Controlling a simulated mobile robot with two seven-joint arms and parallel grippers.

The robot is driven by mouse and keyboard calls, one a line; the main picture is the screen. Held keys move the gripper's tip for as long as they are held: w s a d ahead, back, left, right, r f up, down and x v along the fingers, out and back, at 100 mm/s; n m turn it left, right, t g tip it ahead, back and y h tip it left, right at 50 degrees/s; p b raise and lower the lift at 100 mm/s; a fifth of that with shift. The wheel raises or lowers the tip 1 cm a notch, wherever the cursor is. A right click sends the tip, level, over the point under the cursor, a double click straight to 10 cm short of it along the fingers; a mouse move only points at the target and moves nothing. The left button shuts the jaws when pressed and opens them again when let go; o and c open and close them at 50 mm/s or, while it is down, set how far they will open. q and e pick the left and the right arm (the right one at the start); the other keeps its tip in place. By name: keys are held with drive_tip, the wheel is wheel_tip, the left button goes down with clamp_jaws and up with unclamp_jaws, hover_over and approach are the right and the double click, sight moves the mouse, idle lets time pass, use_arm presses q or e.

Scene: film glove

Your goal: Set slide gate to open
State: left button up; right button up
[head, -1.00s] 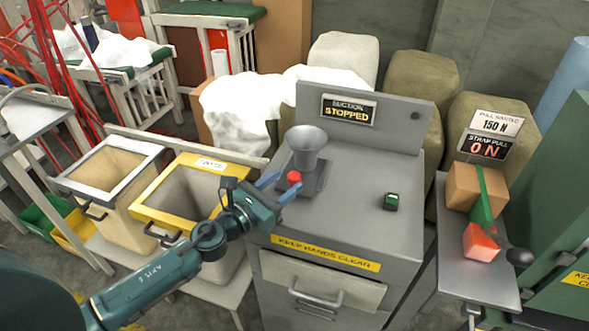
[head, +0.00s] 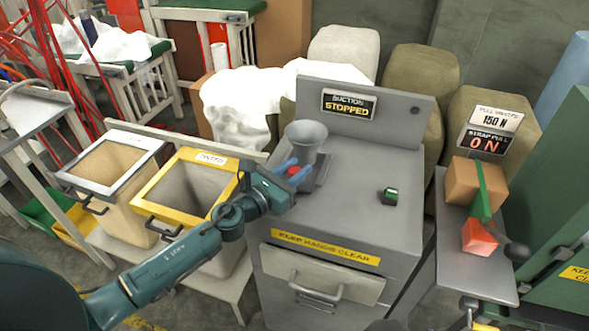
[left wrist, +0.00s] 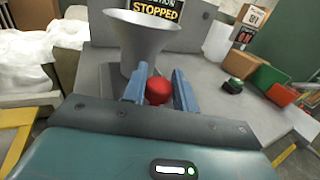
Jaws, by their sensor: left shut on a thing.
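A red knob (head: 293,171) sits at the base of a grey metal funnel (head: 306,140) on top of a grey machine. I take it as the slide gate's handle; the gate plate itself is not clear. My left gripper (head: 291,174) reaches it from the left, its blue fingers closed on the knob's two sides. In the left wrist view the red knob (left wrist: 158,91) lies between the fingertips, with the funnel (left wrist: 140,38) just behind. The machine's sign (head: 348,104) reads "SUCTION STOPPED". My right gripper is not in view.
A green button (head: 390,196) is on the machine top at right. Two open bins, one yellow-rimmed (head: 151,209), stand at left. A side shelf (head: 450,262) at right holds a cardboard box (head: 463,182) and a red block (head: 478,238). The machine's front top is clear.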

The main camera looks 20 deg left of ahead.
use_arm(q)
clamp_jaws()
drive_tip(key=s, duration=0.6)
drive_tip(key=shift+s+a, duration=0.15)
drive_tip(key=shift+s, duration=0.1)
drive_tip(key=o, duration=0.7)
unclamp_jaws()
drive_tip(key=shift+c, duration=0.2)
